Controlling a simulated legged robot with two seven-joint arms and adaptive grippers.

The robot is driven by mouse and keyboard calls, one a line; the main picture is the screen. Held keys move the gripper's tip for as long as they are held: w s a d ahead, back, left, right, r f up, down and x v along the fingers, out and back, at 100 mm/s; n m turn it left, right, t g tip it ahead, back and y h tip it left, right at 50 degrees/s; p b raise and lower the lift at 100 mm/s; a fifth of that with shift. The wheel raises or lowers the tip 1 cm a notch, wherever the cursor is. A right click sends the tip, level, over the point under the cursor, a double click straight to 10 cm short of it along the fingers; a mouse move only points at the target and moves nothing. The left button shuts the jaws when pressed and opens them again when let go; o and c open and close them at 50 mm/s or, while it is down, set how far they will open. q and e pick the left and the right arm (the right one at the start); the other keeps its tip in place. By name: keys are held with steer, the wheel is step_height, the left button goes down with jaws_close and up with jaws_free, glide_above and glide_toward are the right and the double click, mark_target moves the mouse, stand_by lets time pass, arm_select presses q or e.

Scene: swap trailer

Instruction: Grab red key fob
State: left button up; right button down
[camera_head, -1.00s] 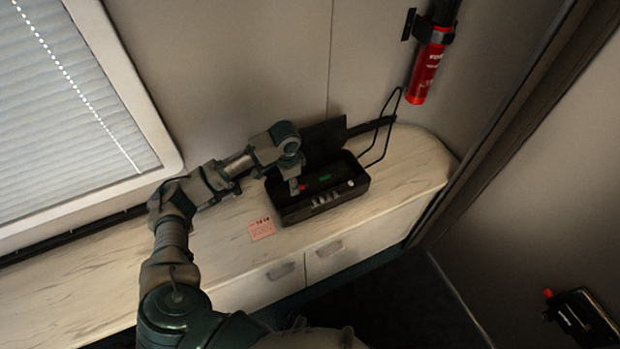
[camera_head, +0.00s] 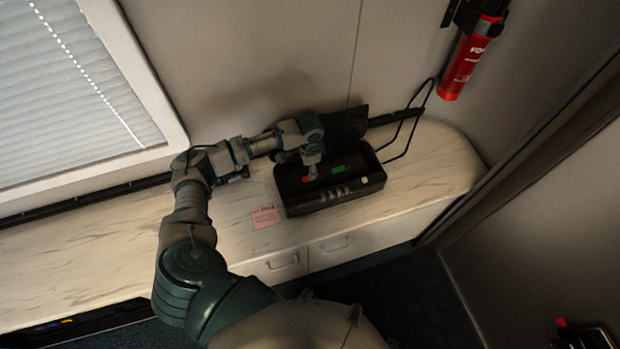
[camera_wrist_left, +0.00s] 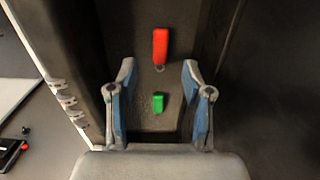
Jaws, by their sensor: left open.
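The red key fob (camera_wrist_left: 160,46) lies in the open black box (camera_head: 374,183) on the counter. In the left wrist view it is beyond my fingertips and roughly centred between them, with a small ring at its lower end. In the head view it is a small red spot (camera_head: 308,179) beside my gripper. A green fob (camera_wrist_left: 158,101) lies in the same box, between my fingers in the left wrist view. My left gripper (camera_wrist_left: 159,75) is open and points down into the box; it also shows over the box in the head view (camera_head: 312,172). My right gripper is not in view.
The box's lid (camera_head: 345,124) stands open at the back, with a black wire frame (camera_head: 411,130) to its right. A pink note (camera_head: 265,217) lies on the counter (camera_head: 110,258). A red fire extinguisher (camera_head: 466,62) hangs on the wall. The counter's right end is clear.

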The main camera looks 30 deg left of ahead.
arm_select(q)
steer(key=f, duration=0.2)
steer(key=f+b, duration=0.1)
steer(key=f, duration=0.1)
steer(key=shift+a+f, duration=0.2)
steer(key=shift+f, duration=0.05)
steer(key=shift+d+f, duration=0.1)
steer(key=shift+f, duration=0.4)
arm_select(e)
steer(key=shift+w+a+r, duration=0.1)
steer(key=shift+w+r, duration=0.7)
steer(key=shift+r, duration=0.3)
arm_select(q)
steer(key=shift+r, duration=0.1)
steer(key=c, duration=0.9)
